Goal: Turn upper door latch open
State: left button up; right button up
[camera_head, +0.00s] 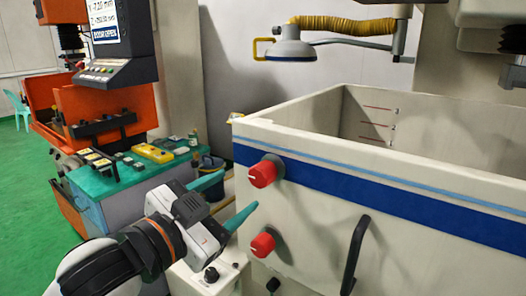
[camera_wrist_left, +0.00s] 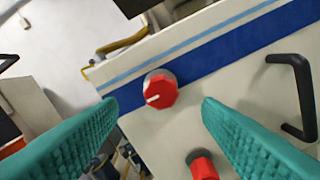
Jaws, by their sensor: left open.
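The upper door latch, a red knob (camera_head: 263,173) on a grey base, sits on the blue stripe of the tank's front wall. In the left wrist view the upper latch (camera_wrist_left: 160,89) shows a white mark on its face, between and beyond my fingertips. A second red latch (camera_head: 262,243) sits below it; it shows at the lower edge of the left wrist view (camera_wrist_left: 203,166). My left gripper (camera_head: 232,198) is open, its teal fingers apart and empty, just left of the two latches. It appears not to touch the upper latch. My right gripper is not in view.
The white tank (camera_head: 420,235) has a black handle (camera_head: 355,254) on its front, right of the latches. A lamp (camera_head: 291,50) on a yellow hose hangs above the tank. A teal workbench (camera_head: 130,180) with boxes and an orange machine (camera_head: 88,115) stand at left.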

aim_at(257, 178)
pick_arm(q)
jog(key=p+x, duration=0.1)
jog(key=x, duration=0.8)
jog(key=shift+d+p, duration=0.1)
jog(key=shift+p, duration=0.2)
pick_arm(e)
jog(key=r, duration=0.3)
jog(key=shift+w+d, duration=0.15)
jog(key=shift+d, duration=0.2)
pick_arm(q)
jog(key=c, duration=0.7)
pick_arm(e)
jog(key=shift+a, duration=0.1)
